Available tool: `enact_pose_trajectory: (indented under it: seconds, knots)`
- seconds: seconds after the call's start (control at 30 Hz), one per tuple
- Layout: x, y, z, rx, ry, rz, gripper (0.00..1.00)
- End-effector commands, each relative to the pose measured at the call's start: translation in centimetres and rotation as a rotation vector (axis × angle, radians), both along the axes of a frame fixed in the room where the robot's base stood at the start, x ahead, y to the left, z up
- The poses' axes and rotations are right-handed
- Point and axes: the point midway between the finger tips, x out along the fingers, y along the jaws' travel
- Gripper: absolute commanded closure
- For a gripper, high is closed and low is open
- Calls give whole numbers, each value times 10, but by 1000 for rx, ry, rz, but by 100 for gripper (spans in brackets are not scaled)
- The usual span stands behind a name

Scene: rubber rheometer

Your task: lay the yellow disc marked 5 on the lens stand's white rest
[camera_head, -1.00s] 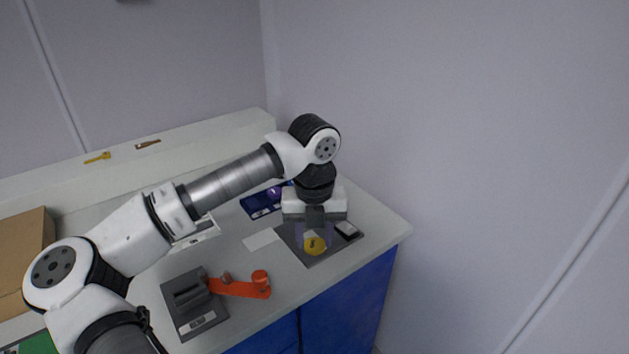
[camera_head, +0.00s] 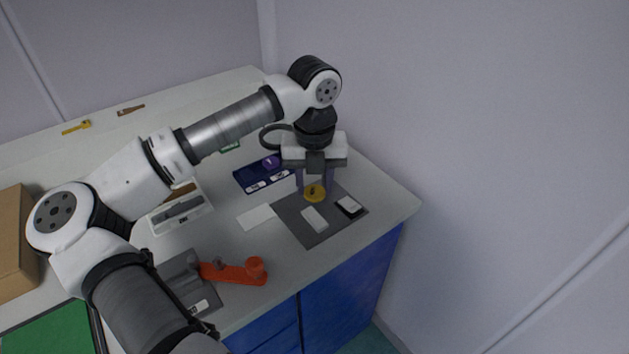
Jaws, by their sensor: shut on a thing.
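My gripper (camera_head: 315,188) points down and is shut on the yellow disc (camera_head: 315,194), which sits low between its two purplish fingers. The mark on the disc is too small to read. The disc appears over the back part of a dark grey plate (camera_head: 291,219); I cannot tell its exact height. A white rectangular pad (camera_head: 314,219) lies on the plate, in front of the disc and apart from it in the picture; it may be the white rest. A black ring (camera_head: 268,140), perhaps the stand's lens, shows behind my gripper and is partly hidden.
A black block with a white top (camera_head: 349,206) is on the plate's right. A navy tray (camera_head: 250,180) with a purple piece stands behind. A white card (camera_head: 257,217), an orange-handled grey device (camera_head: 233,273) and a white box (camera_head: 180,211) are to the left.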

Motion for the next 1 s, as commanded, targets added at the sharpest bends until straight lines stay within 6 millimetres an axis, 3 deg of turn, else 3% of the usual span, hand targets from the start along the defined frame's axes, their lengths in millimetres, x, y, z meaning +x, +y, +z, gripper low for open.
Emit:
enact_pose_trajectory:
  seconds: [0.6,1.0]
  knots:
    - [0,0,-50,3,2,0,83]
    - [0,0,-54,2,1,0,83]
